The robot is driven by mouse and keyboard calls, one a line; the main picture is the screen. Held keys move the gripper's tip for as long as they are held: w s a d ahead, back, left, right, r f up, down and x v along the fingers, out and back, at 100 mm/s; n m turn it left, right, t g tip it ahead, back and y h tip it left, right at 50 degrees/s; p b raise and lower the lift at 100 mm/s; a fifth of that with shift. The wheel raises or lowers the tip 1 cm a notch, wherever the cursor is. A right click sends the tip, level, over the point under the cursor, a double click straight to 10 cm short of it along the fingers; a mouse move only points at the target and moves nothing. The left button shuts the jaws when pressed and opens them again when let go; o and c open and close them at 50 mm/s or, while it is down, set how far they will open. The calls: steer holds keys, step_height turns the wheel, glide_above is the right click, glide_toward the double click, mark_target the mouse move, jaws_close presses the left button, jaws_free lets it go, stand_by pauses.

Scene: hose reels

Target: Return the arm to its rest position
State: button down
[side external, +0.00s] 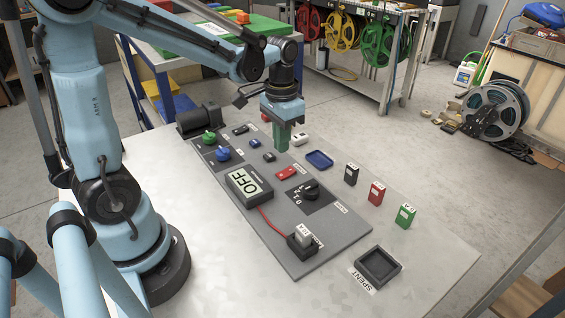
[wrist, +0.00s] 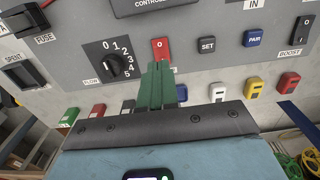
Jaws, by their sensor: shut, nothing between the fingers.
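My gripper (side external: 281,146) hangs from my arm over the far side of the grey control panel (side external: 318,228). Its green fingers point down and are pressed together with nothing between them. In the wrist view the closed fingertips (wrist: 160,66) appear just below a red switch (wrist: 160,46) marked 0. The same red switch (side external: 288,174) is in the side view, nearer the camera than the fingers. I cannot tell exactly how high the fingertips are above the panel.
The panel carries a box reading OFF (side external: 249,184), a black rotary knob (side external: 311,188) and a fuse holder (side external: 301,243). A dark SPENT tray (side external: 395,266) is empty. The table front is clear.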

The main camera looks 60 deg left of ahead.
steer(key=s+d+r+t, duration=0.4)
steer(key=s+d+t, duration=0.1)
steer(key=d+t, duration=0.1)
steer(key=shift+s+d+r+t, duration=0.15)
steer(key=shift+d+r+t, duration=0.1)
steer(key=shift+r+t, duration=0.25)
steer(key=shift+f, duration=0.1)
stand_by(1.0)
